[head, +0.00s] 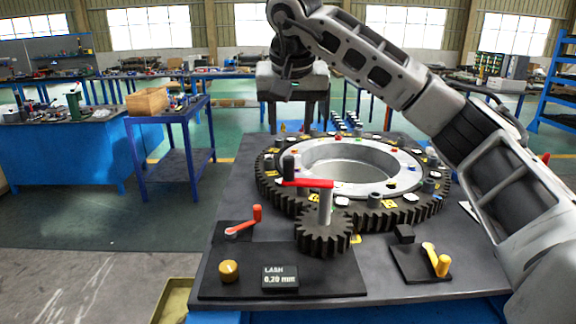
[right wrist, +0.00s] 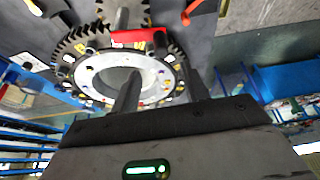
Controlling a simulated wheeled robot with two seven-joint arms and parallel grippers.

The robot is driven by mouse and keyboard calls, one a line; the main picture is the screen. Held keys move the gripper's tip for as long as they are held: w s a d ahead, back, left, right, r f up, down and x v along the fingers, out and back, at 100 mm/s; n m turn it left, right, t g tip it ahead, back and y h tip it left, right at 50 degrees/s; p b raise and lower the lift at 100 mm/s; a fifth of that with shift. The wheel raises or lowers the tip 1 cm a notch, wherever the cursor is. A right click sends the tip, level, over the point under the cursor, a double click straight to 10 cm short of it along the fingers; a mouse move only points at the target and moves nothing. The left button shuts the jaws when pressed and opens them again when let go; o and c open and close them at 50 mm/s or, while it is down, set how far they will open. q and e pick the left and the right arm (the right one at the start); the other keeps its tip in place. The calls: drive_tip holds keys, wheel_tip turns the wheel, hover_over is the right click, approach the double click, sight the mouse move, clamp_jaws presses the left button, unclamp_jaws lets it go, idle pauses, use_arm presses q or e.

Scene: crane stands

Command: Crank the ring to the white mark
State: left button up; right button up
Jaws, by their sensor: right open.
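The large dark toothed ring (head: 425,215) lies on the grey stand top around a pale metal hub, with white, yellow and coloured marks on it. A small dark pinion (head: 323,238) meshes at its front left. Above the pinion is a red crank arm (head: 312,183) on a grey post, with an upright black handle (head: 289,168) at its left end. My right gripper (head: 298,118) is open and empty, pointing down beyond the handle at the ring's far side. In the right wrist view, its fingers (right wrist: 162,88) straddle part of the ring (right wrist: 75,45). I cannot tell which mark is the target.
A red-handled lever (head: 245,222), a brass knob (head: 229,270) and a display (head: 280,278) reading "LASH 0.20 mm" sit at the front left. A yellow-handled lever (head: 437,258) is at the front right. A blue trolley (head: 175,140) stands left, with open floor between.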

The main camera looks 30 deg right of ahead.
sight(289, 158)
drive_tip(key=x, duration=1.1)
drive_tip(key=shift+w+f+p, duration=0.15)
drive_tip(key=shift+f+p, duration=0.1)
drive_tip(key=shift+p, duration=0.05)
clamp_jaws()
